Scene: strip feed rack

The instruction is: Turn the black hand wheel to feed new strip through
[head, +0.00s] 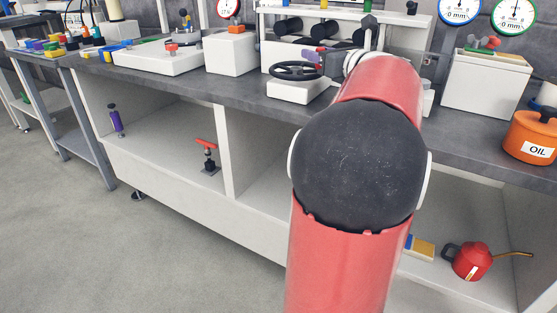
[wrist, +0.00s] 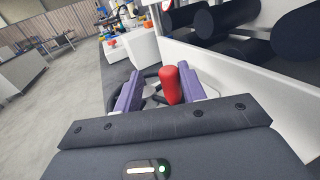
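The black hand wheel (head: 296,70) lies flat on a white block on the bench in the head view. In the wrist view part of its dark rim (wrist: 151,72) shows beyond and between my fingers. A red upright knob (wrist: 171,86) stands at the wheel, between my purple fingers and closer to the right one. I cannot tell whether they touch. My gripper (wrist: 160,76) is open, with a clear gap on the knob's left side. In the head view my gripper (head: 313,56) is at the wheel's right side, partly hidden by my arm.
Behind the wheel is a white rack with black rollers (head: 288,26), close on the right in the wrist view (wrist: 236,17). A white box (head: 231,54) stands left of the wheel. An orange oil can (head: 528,133) is at the bench's right. The floor in front is clear.

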